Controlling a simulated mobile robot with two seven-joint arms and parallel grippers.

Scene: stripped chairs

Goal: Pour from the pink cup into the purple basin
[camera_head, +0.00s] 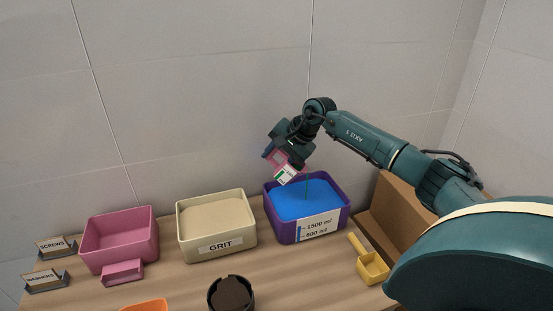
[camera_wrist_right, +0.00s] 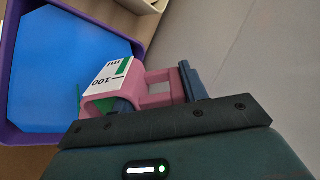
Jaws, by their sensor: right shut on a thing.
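The pink cup (camera_head: 288,174), with a white label and green mark, is tilted over the back left part of the purple basin (camera_head: 284,233). The basin holds a flat blue fill and has a label reading 1500 ml and 500 ml. My right gripper (camera_head: 284,156) is shut on the cup's handle; in the right wrist view the cup (camera_wrist_right: 112,77) has its pink handle between the blue fingers (camera_wrist_right: 157,92). A thin green line shows over the blue fill beside the cup; I cannot tell what it is. The cup's inside is hidden. My left gripper is not in view.
A beige GRIT bin (camera_head: 217,246) stands left of the basin, and a pink bin (camera_head: 120,240) further left. A yellow scoop (camera_head: 372,267) lies right of the basin, beside a cardboard box (camera_head: 400,208). A dark round container (camera_head: 231,294) and an orange item (camera_head: 146,305) are in front.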

